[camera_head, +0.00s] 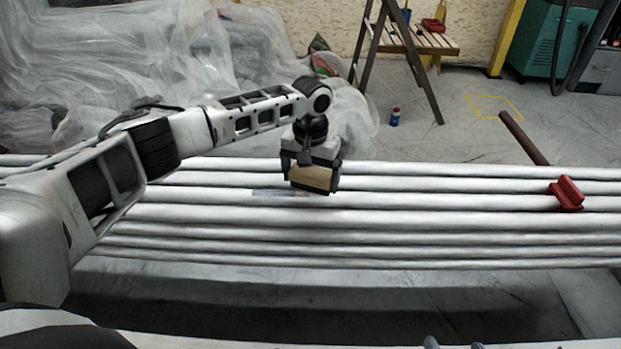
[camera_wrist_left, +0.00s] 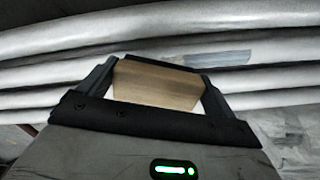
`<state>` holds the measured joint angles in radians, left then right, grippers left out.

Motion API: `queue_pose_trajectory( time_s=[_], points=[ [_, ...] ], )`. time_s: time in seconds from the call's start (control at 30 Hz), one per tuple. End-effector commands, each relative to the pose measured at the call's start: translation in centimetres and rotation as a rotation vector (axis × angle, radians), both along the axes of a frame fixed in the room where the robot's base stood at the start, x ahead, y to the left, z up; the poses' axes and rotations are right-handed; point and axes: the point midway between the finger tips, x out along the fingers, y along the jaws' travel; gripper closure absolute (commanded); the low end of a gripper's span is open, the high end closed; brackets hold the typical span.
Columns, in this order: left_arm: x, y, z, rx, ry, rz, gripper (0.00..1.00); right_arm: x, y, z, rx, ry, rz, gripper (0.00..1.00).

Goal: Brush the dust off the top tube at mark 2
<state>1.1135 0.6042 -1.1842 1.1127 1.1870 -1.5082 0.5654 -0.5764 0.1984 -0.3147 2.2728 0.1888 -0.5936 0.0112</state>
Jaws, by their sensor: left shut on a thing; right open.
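Several pale tubes (camera_head: 440,201) run side by side across the view. My left gripper (camera_head: 313,181) is shut on a brush with a wooden block (camera_head: 309,177), held over the upper tubes. The block also shows in the left wrist view (camera_wrist_left: 158,84), between both fingers. A grey, dusty-looking patch (camera_head: 268,192) lies on a tube just left of the brush; it shows beyond the block in the wrist view (camera_wrist_left: 215,59). I cannot tell whether the bristles touch a tube. No mark number is readable. Two small tips at the bottom edge look like my right gripper (camera_head: 453,344), apart and empty.
A red clamp-like piece (camera_head: 567,193) sits on the tubes at the right, near a brown bar (camera_head: 523,138). Plastic sheeting (camera_head: 150,60) covers the back left. A wooden stepladder (camera_head: 420,40) and a small blue bottle (camera_head: 395,117) stand behind on open floor.

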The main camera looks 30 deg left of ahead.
Motion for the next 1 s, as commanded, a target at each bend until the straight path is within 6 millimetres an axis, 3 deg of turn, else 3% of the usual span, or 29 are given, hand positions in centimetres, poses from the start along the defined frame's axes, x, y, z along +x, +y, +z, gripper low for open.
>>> queue_pose_trajectory(
  time_s=[1.0],
  points=[
    [0.03, -0.03, -0.81, -0.001, -0.001, 0.0, 0.28, 0.05, -0.03, 0.31, 0.007, -0.019, -0.004, 0.38]
  ],
)
